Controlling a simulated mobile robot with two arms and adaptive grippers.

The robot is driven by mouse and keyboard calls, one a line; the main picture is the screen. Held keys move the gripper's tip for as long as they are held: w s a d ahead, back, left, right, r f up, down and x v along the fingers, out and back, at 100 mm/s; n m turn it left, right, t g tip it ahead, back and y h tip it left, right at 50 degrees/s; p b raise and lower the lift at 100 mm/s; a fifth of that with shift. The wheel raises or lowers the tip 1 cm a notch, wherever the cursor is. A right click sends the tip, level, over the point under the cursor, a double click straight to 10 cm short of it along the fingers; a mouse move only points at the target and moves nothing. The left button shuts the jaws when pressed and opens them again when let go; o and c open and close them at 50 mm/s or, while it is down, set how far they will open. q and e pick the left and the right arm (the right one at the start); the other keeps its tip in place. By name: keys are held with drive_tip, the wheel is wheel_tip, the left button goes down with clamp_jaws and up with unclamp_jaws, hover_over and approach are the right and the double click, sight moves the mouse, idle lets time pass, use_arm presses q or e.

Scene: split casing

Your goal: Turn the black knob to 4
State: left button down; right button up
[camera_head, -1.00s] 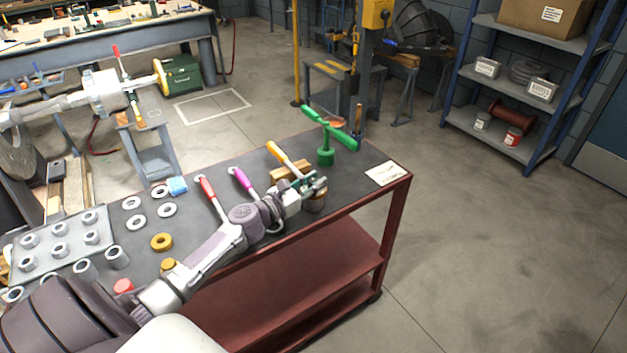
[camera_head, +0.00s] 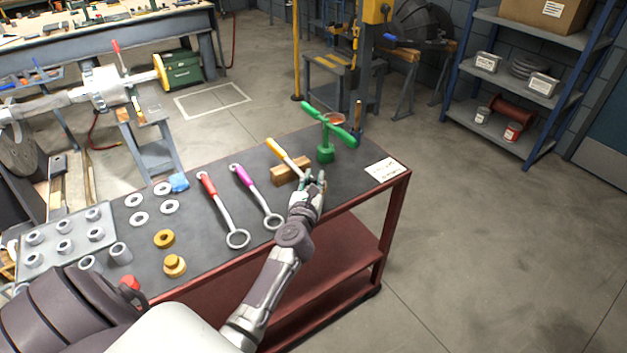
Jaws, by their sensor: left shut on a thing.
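I see no black knob and no scale with a 4. My left gripper (camera_head: 314,177) is at the right part of the dark bench top (camera_head: 345,185), just past the lower end of the orange-handled tool (camera_head: 276,149). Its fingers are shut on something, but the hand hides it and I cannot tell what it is. The orange-handled tool lies over a wooden block (camera_head: 285,175), and its lower end is hidden at the gripper. A green T-handled fitting (camera_head: 325,153) stands upright behind the gripper. My right gripper is not in view.
Red-handled (camera_head: 207,184) and purple-handled (camera_head: 242,176) ring wrenches lie left of the gripper. Farther left are loose washers (camera_head: 170,206), yellow rings (camera_head: 164,238) and a grey tray (camera_head: 38,265) of cylinders. A white card (camera_head: 382,169) lies near the bench's right corner.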

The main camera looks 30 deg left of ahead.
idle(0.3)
use_arm(q)
drive_tip(key=c, duration=0.9)
unclamp_jaws()
drive_tip(key=v, duration=1.2)
drive_tip(key=shift+w+d, duration=0.1)
drive_tip(key=shift+d, duration=0.05)
